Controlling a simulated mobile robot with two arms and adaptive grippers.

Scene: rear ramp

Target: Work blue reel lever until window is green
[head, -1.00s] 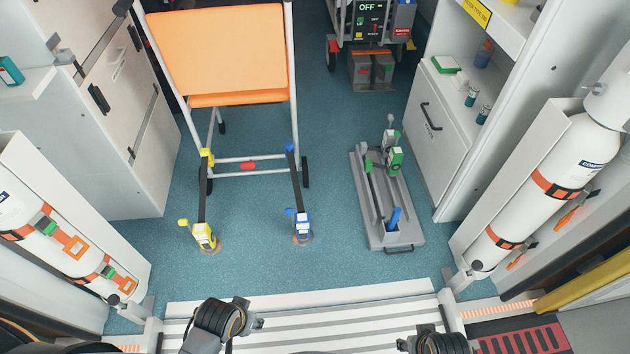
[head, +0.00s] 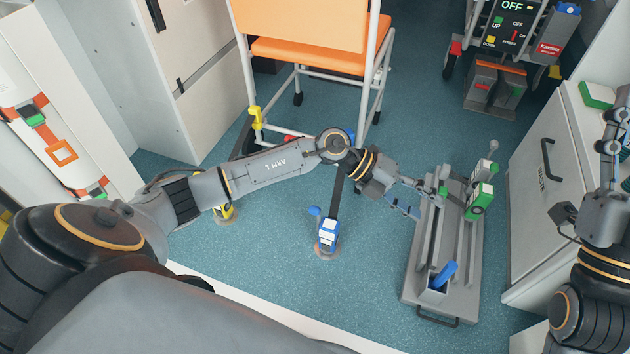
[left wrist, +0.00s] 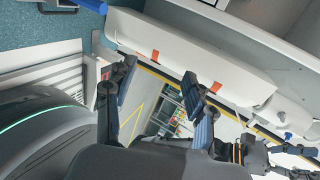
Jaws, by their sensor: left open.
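The blue reel (head: 327,235) stands on the floor at the lower end of a dark strap, with its small blue lever (head: 314,211) out to its left. Its window is too small to read. My left gripper (head: 424,200) is open and empty, to the right of the blue reel and apart from it, at the left side of the grey tray in the picture. Its open fingers also show in the left wrist view (left wrist: 158,75), with no reel between them. My right gripper (head: 612,130) is at the right edge; its fingers are unclear.
A yellow reel (head: 224,211) stands left of the blue one, partly behind my left arm. An orange chair (head: 305,60) stands behind. A white cabinet (head: 530,220) is at right.

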